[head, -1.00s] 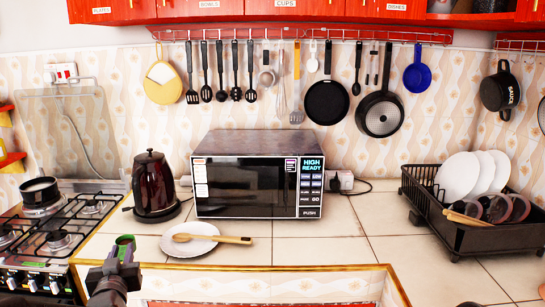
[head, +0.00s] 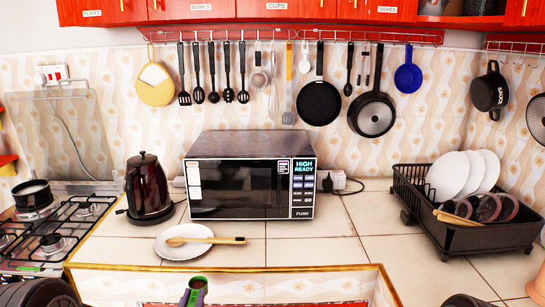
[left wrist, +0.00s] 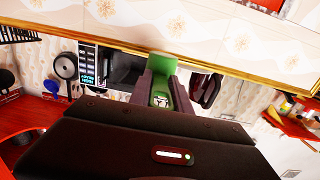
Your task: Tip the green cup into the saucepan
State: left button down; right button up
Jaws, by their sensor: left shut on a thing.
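The small green cup (head: 198,283) is at the bottom of the head view, in front of the counter's front edge, its opening facing up. My left gripper (head: 190,297) is shut on it; in the left wrist view the green cup (left wrist: 168,61) sits between the two dark fingers. A dark saucepan (head: 33,190) with a pale rim stands on the back left of the stove, well left of the cup. Another dark pan, marked SAUCE (head: 490,92), hangs on the wall at the right. I do not see my right gripper.
The gas stove (head: 60,230) is at the left. A dish rack (head: 470,228) is at the right.

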aim_at(33, 200)
jog(key=u, duration=0.95)
jog(key=i+j+z, duration=0.1)
jog(key=j+z, duration=0.4)
jog(key=j, duration=0.2)
jog(key=j+z, duration=0.45)
jog(key=j, duration=0.3)
jog(key=k+l, duration=0.05)
